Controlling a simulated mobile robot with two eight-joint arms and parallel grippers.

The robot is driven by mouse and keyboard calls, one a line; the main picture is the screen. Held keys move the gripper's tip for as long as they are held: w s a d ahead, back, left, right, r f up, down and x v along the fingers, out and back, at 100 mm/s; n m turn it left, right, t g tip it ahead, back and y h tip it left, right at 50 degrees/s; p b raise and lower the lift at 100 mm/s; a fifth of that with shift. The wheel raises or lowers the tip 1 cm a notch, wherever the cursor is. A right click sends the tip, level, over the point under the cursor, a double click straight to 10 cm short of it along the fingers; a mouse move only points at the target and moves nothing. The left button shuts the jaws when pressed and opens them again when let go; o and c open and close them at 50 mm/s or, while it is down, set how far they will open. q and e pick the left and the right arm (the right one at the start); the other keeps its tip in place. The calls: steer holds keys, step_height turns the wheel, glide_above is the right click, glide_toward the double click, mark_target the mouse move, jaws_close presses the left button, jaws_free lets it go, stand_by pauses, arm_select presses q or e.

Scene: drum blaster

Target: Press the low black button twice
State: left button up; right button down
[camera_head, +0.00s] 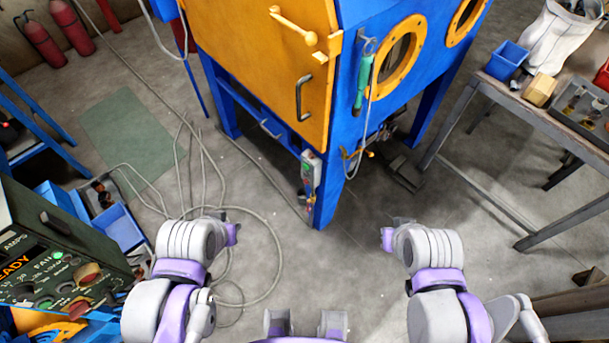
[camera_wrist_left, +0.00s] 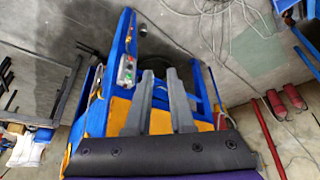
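A small grey control box (camera_head: 311,172) is fixed to the front blue leg of the orange and blue blasting cabinet (camera_head: 262,60). It carries small green and red spots; a black button on it is too small to make out. The box also shows in the left wrist view (camera_wrist_left: 126,71), left of the fingertips. My left gripper (camera_head: 232,234) is in front of and left of the box, apart from it. In the wrist view its two grey fingers (camera_wrist_left: 160,72) are spread with nothing between them. My right gripper (camera_head: 387,238) is right of the leg, touching nothing; its fingers are unclear.
A dark green panel (camera_head: 62,262) with knobs and a lit green button stands at the left. Loose cables (camera_head: 215,180) lie on the floor. A black pedal-like object (camera_head: 405,174) lies by the cabinet. A metal workbench (camera_head: 500,105) stands right. The middle floor is clear.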

arm_select(q)
jaws_close()
stand_by(1.4)
